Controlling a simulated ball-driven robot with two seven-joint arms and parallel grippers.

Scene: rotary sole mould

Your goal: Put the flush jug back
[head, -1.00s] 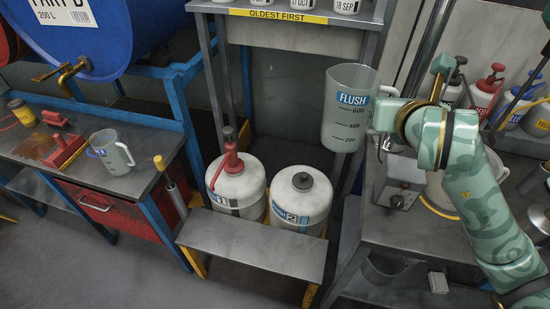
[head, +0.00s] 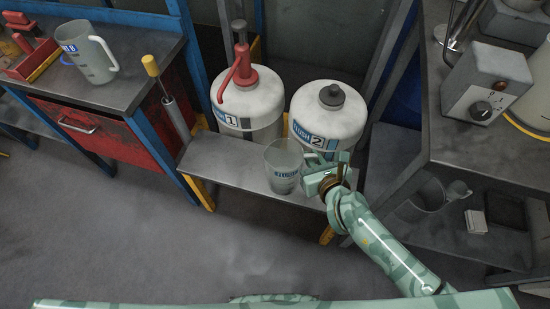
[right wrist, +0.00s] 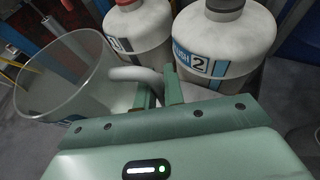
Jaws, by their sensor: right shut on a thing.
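The flush jug (head: 284,165) is a clear grey measuring jug with a blue label, upright in front of the two white flush drums. It also shows at the left of the right wrist view (right wrist: 60,78). My right gripper (head: 322,168) is shut on its handle from the right side. The jug appears over the grey low shelf (head: 225,165); whether its base touches the shelf I cannot tell. My left gripper is not in view.
Drum 1 (head: 247,105) with a red pump and drum 2 (head: 327,118) with a dark cap stand behind the jug. Another labelled jug (head: 88,55) is on the left bench. A control box (head: 488,85) stands on the right bench. The shelf's left part is clear.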

